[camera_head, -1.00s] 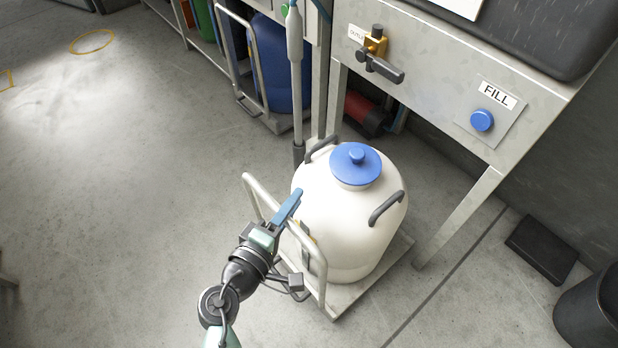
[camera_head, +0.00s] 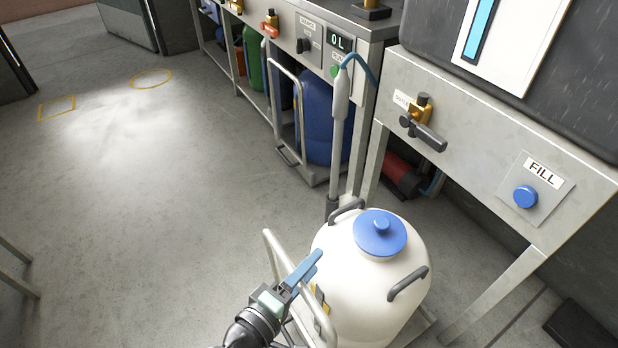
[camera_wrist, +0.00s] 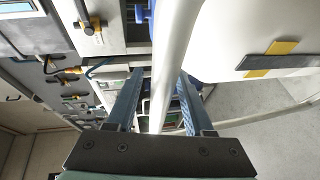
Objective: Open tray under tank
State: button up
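A dark tank (camera_head: 560,70) with a blue level gauge sits on a grey metal stand (camera_head: 475,110) at the upper right in the head view. The stand's front carries a brass valve (camera_head: 420,110) with a black handle and a blue FILL button (camera_head: 525,196). No tray can be clearly made out under the tank. My gripper (camera_head: 308,266) is at a white cart's bar handle (camera_head: 275,250). In the wrist view its blue fingers (camera_wrist: 158,98) are apart, with the white bar (camera_wrist: 174,60) running between them and gaps beside it.
A white container (camera_head: 365,285) with a blue lid stands on the cart in front of the stand. A red cylinder (camera_head: 402,175) lies under the stand. A blue drum (camera_head: 318,120) stands under the neighbouring bench.

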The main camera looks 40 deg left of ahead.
jog(key=s+r+p, duration=0.2)
jog(key=s+p, duration=0.1)
jog(key=s, duration=0.9)
jog(key=shift+s+d+r, duration=0.2)
jog(key=shift+s+d, duration=0.1)
jog(key=shift+s, duration=0.05)
